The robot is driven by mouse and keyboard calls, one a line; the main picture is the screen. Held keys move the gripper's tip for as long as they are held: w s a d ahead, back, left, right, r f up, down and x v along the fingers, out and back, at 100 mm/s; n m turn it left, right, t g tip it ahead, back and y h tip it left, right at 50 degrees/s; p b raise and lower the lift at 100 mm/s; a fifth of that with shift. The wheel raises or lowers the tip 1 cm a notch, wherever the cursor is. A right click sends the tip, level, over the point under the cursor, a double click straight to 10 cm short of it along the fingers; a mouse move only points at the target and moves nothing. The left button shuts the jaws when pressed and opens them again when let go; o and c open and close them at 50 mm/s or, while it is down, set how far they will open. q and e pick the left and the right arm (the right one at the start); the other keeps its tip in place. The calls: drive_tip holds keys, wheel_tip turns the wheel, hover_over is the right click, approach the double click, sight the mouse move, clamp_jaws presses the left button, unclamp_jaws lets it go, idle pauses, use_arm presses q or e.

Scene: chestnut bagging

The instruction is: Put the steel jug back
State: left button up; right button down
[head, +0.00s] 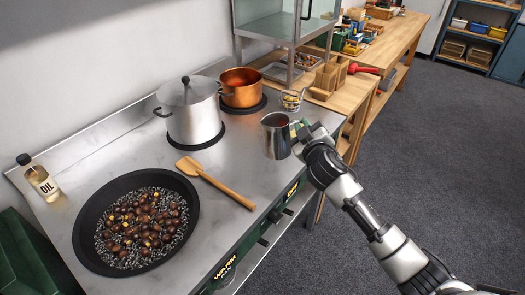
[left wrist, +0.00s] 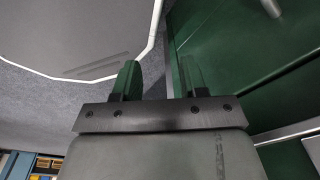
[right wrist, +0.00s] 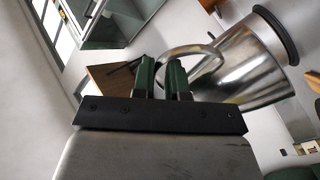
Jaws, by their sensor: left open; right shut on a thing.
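The steel jug (head: 277,137) is upright at the right end of the steel worktop, with dark contents showing at its mouth. It also shows large and tilted in the right wrist view (right wrist: 245,65). My right gripper (head: 300,130) is shut on the jug's handle, at the jug's right side; its green fingers (right wrist: 162,80) close on the handle loop in the right wrist view. I cannot tell whether the jug's base touches the worktop. My left gripper (left wrist: 158,82) is open and empty near dark green panels, and is out of the head view.
A lidded steel pot (head: 190,115) and a copper pot (head: 242,90) stand at the back. A wooden spatula (head: 215,183) lies left of the jug. A pan of chestnuts (head: 85,228), an oil bottle (head: 42,180) and a small wire basket (head: 291,101) are also on the worktop.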

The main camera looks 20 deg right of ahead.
drive_tip(key=w+a+f+b, duration=0.1)
drive_tip(key=w+a+f, duration=0.1)
drive_tip(key=f, duration=0.1)
drive_tip(key=w+a+f+b, duration=0.1)
drive_tip(key=w+a+f, duration=0.1)
drive_tip(key=f, duration=0.1)
drive_tip(key=w+a+f+b, duration=0.1)
drive_tip(key=w+a+f, duration=0.1)
drive_tip(key=w+f, duration=0.1)
drive_tip(key=shift+a+f, duration=0.3)
drive_tip(key=shift+f, duration=0.05)
drive_tip(key=c, duration=1.1)
unclamp_jaws()
drive_tip(key=shift+c, duration=0.2)
drive_tip(key=s, duration=1.2)
drive_tip(key=shift+a, duration=0.4)
